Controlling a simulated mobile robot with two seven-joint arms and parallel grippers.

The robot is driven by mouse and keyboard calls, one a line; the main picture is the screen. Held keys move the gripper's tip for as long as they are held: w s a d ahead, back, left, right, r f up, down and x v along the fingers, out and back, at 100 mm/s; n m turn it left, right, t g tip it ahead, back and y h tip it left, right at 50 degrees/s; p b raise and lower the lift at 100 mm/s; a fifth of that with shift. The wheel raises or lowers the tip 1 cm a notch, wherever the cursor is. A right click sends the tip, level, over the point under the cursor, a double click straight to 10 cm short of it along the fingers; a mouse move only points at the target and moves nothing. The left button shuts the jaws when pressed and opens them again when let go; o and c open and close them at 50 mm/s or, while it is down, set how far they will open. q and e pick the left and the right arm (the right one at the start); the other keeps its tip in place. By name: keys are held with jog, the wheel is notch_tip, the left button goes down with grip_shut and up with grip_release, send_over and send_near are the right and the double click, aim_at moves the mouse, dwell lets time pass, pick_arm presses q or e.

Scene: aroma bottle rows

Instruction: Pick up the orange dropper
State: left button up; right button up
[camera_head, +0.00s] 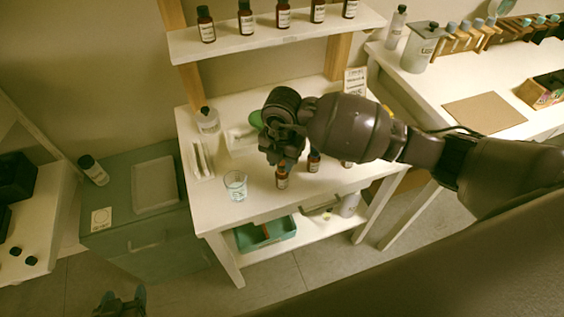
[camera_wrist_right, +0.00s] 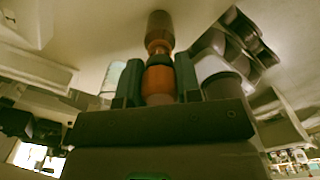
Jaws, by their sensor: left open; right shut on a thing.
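My right gripper (camera_head: 284,160) is low over the white table, just above a small brown labelled bottle (camera_head: 282,179). In the right wrist view, my right gripper (camera_wrist_right: 158,82) is shut on the orange dropper (camera_wrist_right: 159,79), with a finger on each side of it. A brown cylindrical part (camera_wrist_right: 159,25) shows in line beyond the dropper; I cannot tell whether the dropper touches the bottle. In the head view the dropper is hidden by the gripper. My left gripper (camera_head: 120,303) is open at the bottom left edge, away from the table.
A glass beaker (camera_head: 236,185) stands left of the bottle. More brown bottles (camera_head: 314,162) stand close to its right. A white shelf (camera_head: 240,43) with several bottles is above the table's back. A white tray (camera_head: 201,160) lies at the table's left. The front left corner is clear.

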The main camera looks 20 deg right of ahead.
pick_arm(q)
jog(key=shift+s+r+p, duration=0.1)
jog(key=shift+r+p, duration=0.3)
pick_arm(e)
notch_tip(320, 180, up, 19)
pick_arm(q)
jog(key=shift+r, duration=0.1)
